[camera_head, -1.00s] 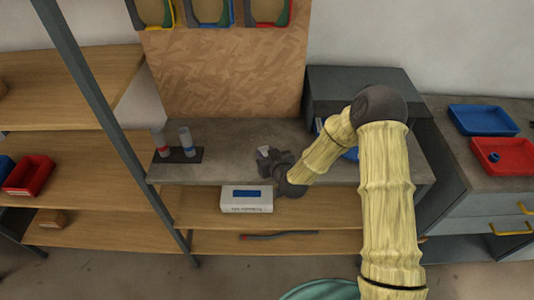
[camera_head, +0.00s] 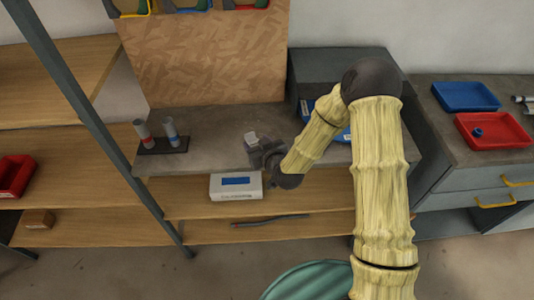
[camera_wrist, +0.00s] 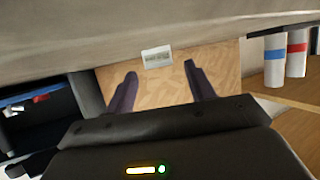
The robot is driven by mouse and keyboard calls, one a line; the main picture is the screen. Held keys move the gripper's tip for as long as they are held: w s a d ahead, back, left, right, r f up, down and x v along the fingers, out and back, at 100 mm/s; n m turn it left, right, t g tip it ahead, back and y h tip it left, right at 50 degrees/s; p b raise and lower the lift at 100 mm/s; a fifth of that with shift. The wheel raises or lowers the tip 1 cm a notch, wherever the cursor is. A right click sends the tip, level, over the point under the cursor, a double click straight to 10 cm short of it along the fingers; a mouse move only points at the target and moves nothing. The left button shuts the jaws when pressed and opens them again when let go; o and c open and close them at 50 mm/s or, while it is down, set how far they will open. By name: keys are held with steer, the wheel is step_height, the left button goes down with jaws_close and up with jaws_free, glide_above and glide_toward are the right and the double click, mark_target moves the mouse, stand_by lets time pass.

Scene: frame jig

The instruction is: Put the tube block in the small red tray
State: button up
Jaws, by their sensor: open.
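A dark block (camera_head: 163,146) holding two upright grey tubes, one with a red band (camera_head: 143,133) and one with a blue band (camera_head: 171,131), stands on the left of the grey bench. The banded tubes also show at the right of the wrist view (camera_wrist: 274,62). A red tray (camera_head: 493,131) with a small blue piece in it sits on the right cabinet. My gripper (camera_head: 254,143) is over the bench, right of the block and apart from it. In the wrist view its fingers (camera_wrist: 160,84) are open, with nothing seen between them.
A small pale piece (camera_head: 251,137) shows by my gripper. A white box (camera_head: 236,186) sits on the shelf below. A blue tray (camera_head: 466,97) lies behind the red one. A red bin (camera_head: 15,176) is on the left rack, whose post (camera_head: 95,120) stands left of the bench.

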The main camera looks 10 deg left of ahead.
steer(key=b+v, duration=0.1)
steer(key=v, duration=0.7)
steer(key=shift+s+d, duration=0.1)
stand_by(0.4)
steer(key=s+d+r+m+g+h, duration=0.1)
steer(key=s+d+m+g+h, duration=0.15)
steer(key=d, duration=0.55)
steer(key=s+d+r+m+g+h, duration=0.1)
steer(key=d+r+g+h, duration=0.15)
steer(key=d, duration=0.55)
steer(key=s+d+r+m+g+h, duration=0.2)
steer(key=s+d+r+m+g, duration=0.1)
steer(key=s+d, duration=0.5)
steer(key=shift+s+r+m+h, duration=0.35)
steer(key=shift+s+r+h, duration=0.05)
steer(key=shift+s, duration=0.5)
steer(key=shift+o, duration=0.5)
